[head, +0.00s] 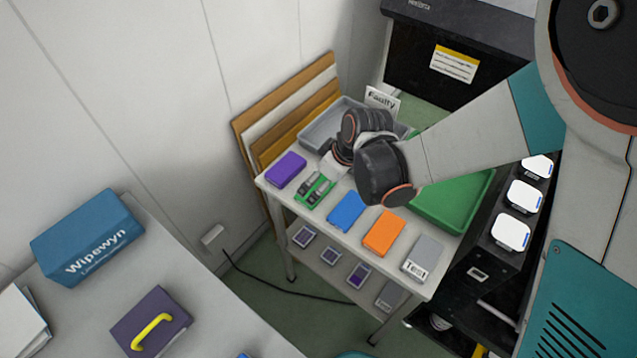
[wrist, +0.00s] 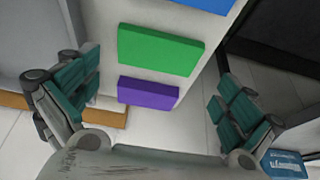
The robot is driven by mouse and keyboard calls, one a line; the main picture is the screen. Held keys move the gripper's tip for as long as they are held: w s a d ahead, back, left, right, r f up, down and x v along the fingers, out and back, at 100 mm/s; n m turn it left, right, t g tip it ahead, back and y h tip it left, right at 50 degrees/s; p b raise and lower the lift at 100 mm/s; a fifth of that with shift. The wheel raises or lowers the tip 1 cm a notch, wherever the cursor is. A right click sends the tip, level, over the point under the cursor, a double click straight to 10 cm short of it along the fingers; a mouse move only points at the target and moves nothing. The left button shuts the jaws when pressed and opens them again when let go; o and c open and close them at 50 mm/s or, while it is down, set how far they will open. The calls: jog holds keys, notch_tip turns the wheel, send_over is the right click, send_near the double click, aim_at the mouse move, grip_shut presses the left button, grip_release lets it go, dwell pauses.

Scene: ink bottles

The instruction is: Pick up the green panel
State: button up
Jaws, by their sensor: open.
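The green panel (wrist: 160,50) lies flat on the white table between a purple panel and a blue panel. In the head view the green panel (head: 328,189) is partly hidden behind my gripper (head: 317,186). My gripper is open and empty, pointing down above the table. In the wrist view its two teal-padded fingers stand wide apart, with the midpoint of the gripper (wrist: 157,88) nearer the purple panel than the green one. The gap between fingers and panel is hard to judge; no contact is visible.
The purple panel (head: 286,169) and blue panel (head: 346,210) flank the green panel. An orange panel (head: 384,233) and grey "Test" box (head: 423,257) continue the row. A grey tray (head: 318,130) and green tray (head: 468,212) stand behind. Boards lean against the table's left end.

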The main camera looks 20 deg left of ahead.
jog(key=b+x, duration=0.2)
jog(key=x, duration=0.3)
jog(key=shift+w+d, duration=0.1)
jog(key=shift+d, duration=0.05)
jog(key=shift+r, duration=0.1)
jog(key=shift+c, duration=0.6)
jog(key=c, duration=0.7)
